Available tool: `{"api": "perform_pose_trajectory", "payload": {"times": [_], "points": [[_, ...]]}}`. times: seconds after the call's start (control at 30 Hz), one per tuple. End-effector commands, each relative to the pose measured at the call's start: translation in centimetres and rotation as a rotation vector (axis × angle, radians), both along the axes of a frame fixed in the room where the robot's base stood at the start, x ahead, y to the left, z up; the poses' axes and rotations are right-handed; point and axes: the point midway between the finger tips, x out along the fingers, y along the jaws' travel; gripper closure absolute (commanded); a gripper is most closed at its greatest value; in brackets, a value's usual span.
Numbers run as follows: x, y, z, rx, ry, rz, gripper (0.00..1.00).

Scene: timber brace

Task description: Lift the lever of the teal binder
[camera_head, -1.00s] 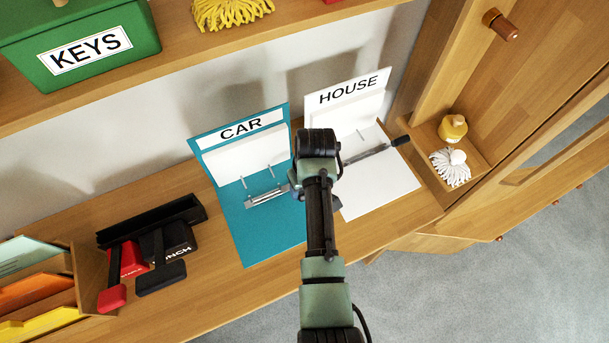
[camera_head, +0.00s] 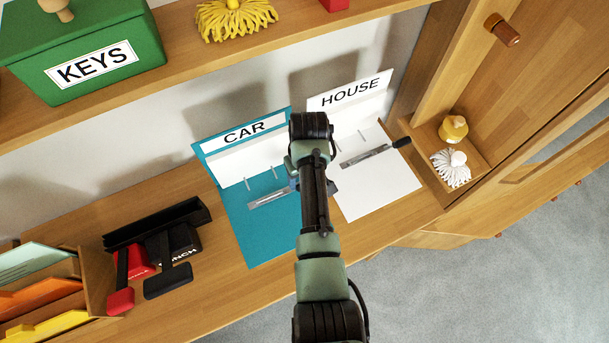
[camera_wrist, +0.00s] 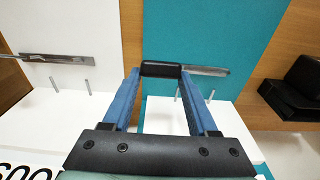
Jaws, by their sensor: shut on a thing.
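The teal binder (camera_head: 265,235), labelled CAR, stands open on the desk in the head view, and its teal page fills the middle of the wrist view (camera_wrist: 225,30). Its lever is a metal bar (camera_wrist: 205,71) with a black handle (camera_wrist: 161,69) at one end. My gripper (camera_wrist: 160,76) has its blue fingers on either side of the black handle and is shut on it. In the head view, my arm hides the handle and most of my gripper. Two upright metal prongs stand by the binder's clamp.
A white binder (camera_head: 375,190) labelled HOUSE stands close on the right, its lever (camera_head: 401,143) sticking out. Red and black hole punches (camera_head: 172,243) lie to the left. A shelf with a green KEYS box (camera_head: 120,30) is above. A cubby (camera_head: 480,155) is at right.

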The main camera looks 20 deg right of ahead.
Motion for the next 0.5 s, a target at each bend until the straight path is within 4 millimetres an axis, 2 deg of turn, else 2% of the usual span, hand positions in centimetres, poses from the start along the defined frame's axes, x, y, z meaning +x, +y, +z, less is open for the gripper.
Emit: {"api": "perform_pose_trajectory", "payload": {"times": [0.03, 0.1, 0.13, 0.2, 0.3, 0.5], "points": [[0.8, 0.09, 0.48, -0.003, -0.025, 0.005, 1.0], [0.82, 0.1, 0.5, -0.003, -0.025, 0.005, 1.0], [0.82, 0.1, 0.5, -0.003, -0.026, 0.006, 0.37], [0.74, 0.09, 0.46, -0.002, -0.023, 0.005, 0.25], [0.57, 0.06, 0.34, -0.002, -0.019, 0.004, 0.1], [0.37, 0.01, 0.2, -0.002, -0.013, 0.002, 0.1]]}}
